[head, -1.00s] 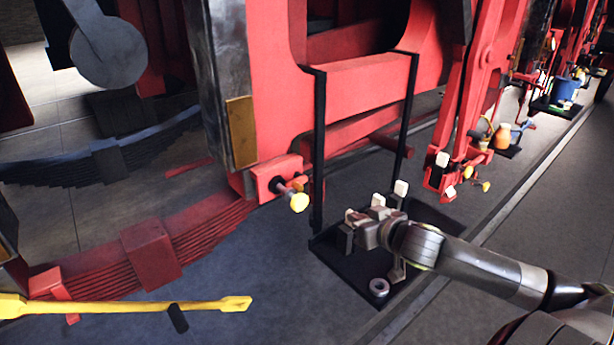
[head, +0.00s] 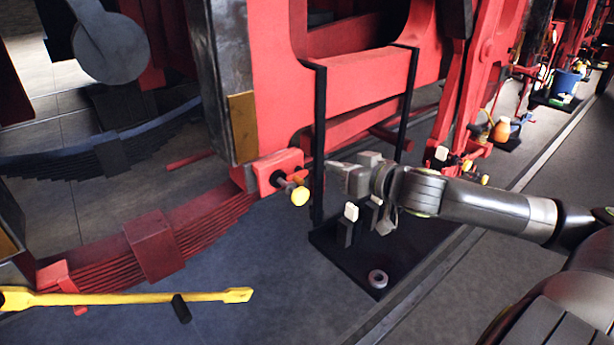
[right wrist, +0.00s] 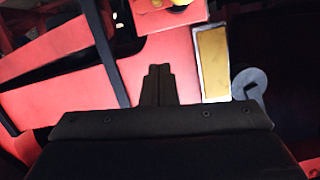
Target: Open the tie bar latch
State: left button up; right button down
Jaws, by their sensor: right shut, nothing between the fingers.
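A red block (head: 273,170) with a round yellow knob (head: 300,196) and a small orange piece sits at the foot of the dark vertical post. I take this to be the tie bar latch, but its exact state cannot be told. My right gripper (head: 332,167) is shut and empty, just right of the block and apart from it. In the right wrist view the shut fingers (right wrist: 157,85) point toward the red block (right wrist: 168,17), and the yellow knob (right wrist: 181,2) is cut by the top edge. My left gripper is not in view.
A black stand (head: 340,262) with two tall posts, white-topped pegs and a metal ring (head: 377,279) is below my right gripper. A brass plate (head: 243,128) is above the block. A yellow bar (head: 130,297) crosses the lower left, near a red leaf spring (head: 150,245).

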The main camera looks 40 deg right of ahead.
jog(key=x, duration=0.2)
jog(key=p, duration=0.2)
send_over(300, 179)
jog(key=s+d, duration=0.1)
jog(key=s, duration=0.1)
jog(key=f, duration=0.4)
jog(key=f+p, duration=0.1)
jog(key=f, duration=0.1)
jog(key=shift+s+a, duration=0.1)
jog(key=shift+a, duration=0.1)
